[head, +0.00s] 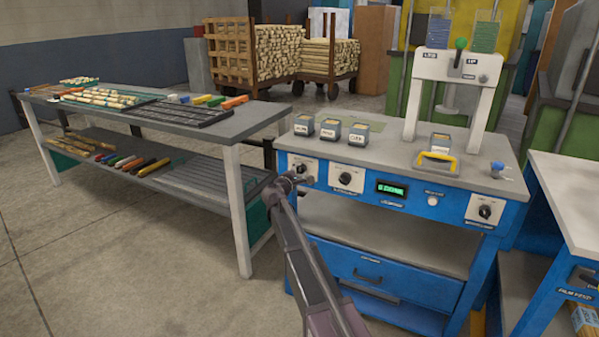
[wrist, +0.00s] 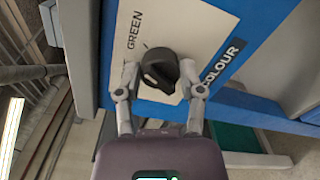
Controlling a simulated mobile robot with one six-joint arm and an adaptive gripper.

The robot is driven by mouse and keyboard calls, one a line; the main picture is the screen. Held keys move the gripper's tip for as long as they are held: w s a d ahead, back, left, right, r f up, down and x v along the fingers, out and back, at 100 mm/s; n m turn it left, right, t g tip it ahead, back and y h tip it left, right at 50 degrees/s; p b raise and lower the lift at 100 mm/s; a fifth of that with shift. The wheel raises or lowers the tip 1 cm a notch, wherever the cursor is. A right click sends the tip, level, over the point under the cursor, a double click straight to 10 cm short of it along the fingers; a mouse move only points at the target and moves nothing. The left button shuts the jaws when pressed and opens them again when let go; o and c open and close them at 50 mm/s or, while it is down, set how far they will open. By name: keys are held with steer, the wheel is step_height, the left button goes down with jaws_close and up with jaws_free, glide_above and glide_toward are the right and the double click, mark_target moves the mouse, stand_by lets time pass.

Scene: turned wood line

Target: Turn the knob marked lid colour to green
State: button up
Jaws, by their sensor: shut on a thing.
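The knob (wrist: 158,71) is black and sits on a white plate (wrist: 185,25) on the blue front panel. In the wrist view the plate reads GREEN above the knob, and COLOUR shows on a dark label (wrist: 222,62) to the right; the rest of the label is cut off. My gripper (wrist: 160,78) has a finger on each side of the knob and is shut on it. I cannot tell exactly which way the knob's pointer faces. In the head view my gripper (head: 297,177) is at the leftmost knob (head: 303,168), partly covering it.
The blue machine bench (head: 400,160) carries another knob (head: 346,179), a green-lit display (head: 392,190) and a knob (head: 485,211) at right. A work table (head: 235,125) is on the left.

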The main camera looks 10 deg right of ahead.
steer(key=shift+w+m, duration=0.1)
steer(key=shift+m, duration=0.4)
steer(key=o, duration=1.2)
steer(key=shift+c, duration=0.2)
steer(key=v, duration=1.2)
steer(key=shift+d, duration=0.1)
